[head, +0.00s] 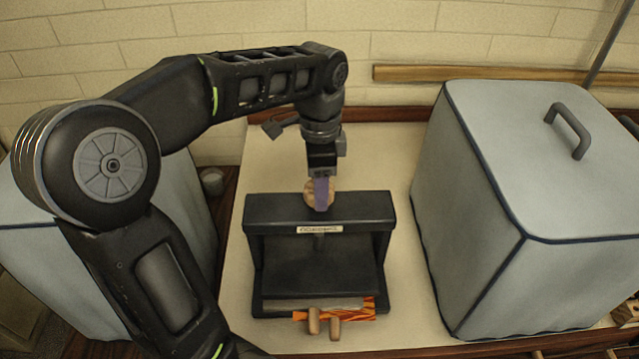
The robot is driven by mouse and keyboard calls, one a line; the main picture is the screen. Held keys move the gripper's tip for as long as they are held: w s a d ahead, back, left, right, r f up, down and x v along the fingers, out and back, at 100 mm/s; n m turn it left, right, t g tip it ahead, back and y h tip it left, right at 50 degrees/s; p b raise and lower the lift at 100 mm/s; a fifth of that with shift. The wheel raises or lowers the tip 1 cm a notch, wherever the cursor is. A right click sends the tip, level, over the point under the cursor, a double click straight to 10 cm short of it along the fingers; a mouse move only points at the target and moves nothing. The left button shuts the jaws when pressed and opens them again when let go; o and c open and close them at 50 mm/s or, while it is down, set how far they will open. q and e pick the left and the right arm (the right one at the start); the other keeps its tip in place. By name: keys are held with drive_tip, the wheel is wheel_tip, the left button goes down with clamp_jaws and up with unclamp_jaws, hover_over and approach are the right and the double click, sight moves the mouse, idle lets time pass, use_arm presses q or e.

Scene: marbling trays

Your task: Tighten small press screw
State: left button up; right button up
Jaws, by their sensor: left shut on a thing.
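A small black press (267,209) stands on the pale table, with a label on its top crossbar. Orange patterned material (355,312) sticks out at the press's front edge. My right gripper is not in the picture.
A large grey-blue covered box (480,240) with a top handle stands close on the right. Another covered box (190,210) is on the left behind my arm. Two small wooden pegs (334,328) are at the press's front. Bare table (375,160) lies behind the press.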

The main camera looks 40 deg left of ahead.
use_arm(q)
drive_tip(key=shift+m, duration=1.6)
drive_tip(key=o, duration=1.4)
